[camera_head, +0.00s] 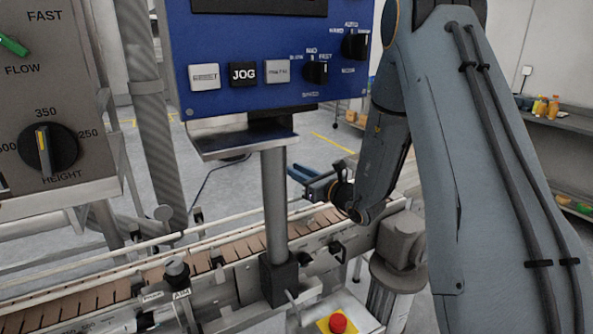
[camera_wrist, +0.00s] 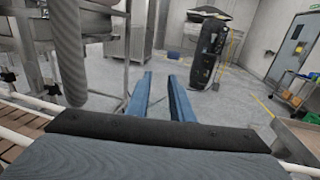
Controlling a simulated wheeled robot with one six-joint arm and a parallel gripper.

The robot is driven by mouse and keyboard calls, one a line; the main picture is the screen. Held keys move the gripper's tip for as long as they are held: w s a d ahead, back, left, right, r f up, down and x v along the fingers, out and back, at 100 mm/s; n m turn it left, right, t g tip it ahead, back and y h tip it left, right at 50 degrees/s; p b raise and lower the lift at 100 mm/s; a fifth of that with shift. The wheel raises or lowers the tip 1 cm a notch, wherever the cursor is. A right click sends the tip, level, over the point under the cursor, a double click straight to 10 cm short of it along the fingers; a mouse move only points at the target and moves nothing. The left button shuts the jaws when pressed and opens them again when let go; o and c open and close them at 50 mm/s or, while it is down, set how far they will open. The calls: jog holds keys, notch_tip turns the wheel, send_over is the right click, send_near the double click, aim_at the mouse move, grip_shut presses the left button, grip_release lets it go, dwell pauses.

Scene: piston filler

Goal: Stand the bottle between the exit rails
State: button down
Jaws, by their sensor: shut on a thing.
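My gripper (camera_head: 300,178) is above the far side of the conveyor, just right of the panel post, its blue fingers pointing left. In the wrist view my gripper (camera_wrist: 161,76) shows two blue fingers with a gap between them. It is shut on the bottle, but neither view shows the bottle clearly; its shape and tilt cannot be told. The pale guide rails (camera_head: 205,243) run along the brown slatted conveyor (camera_head: 95,300). Which stretch is the exit is not clear. A white rail (camera_wrist: 32,101) also shows at left in the wrist view.
The blue control panel (camera_head: 265,55) stands on a grey post (camera_head: 274,205) in front of the conveyor. A grey box with a height knob (camera_head: 45,150) is at left. A red stop button (camera_head: 338,322) is at the front. Shelves (camera_head: 565,130) stand at right. Open floor lies beyond the conveyor.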

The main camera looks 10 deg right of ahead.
jog(key=c, duration=1.6)
grip_release()
jog(key=shift+f, duration=0.1)
jog(key=shift+o, duration=0.2)
jog(key=b+v, duration=0.2)
jog(key=v, duration=1)
jog(key=shift+b, duration=0.3)
